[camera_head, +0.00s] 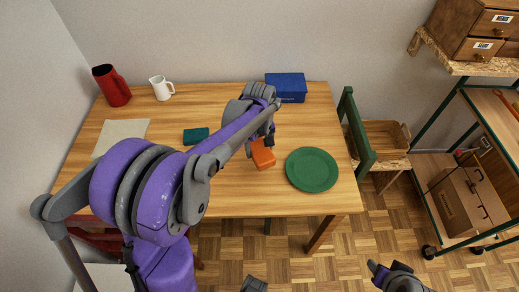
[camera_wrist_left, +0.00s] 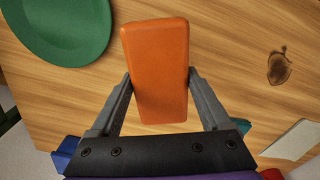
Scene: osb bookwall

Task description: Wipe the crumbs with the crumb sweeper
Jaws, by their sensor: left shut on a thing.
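An orange block (camera_head: 263,154), which I take to be the crumb sweeper, is at the middle of the wooden table. My left gripper (camera_head: 266,144) is shut on it. In the left wrist view the orange block (camera_wrist_left: 157,70) sits between both fingers of the left gripper (camera_wrist_left: 160,88). I cannot tell whether it touches the table. No crumbs can be made out. A dark brown patch (camera_wrist_left: 279,67) shows on the wood in the left wrist view; I cannot tell what it is. A part of mine, possibly the right gripper (camera_head: 383,272), shows low at the right, clear of the table.
A green plate (camera_head: 312,170) lies right of the block. A teal block (camera_head: 196,136) and a beige cloth or mat (camera_head: 122,134) lie left. A red pitcher (camera_head: 112,86), white jug (camera_head: 161,88) and blue box (camera_head: 286,87) stand at the back. A green chair (camera_head: 356,128) stands right.

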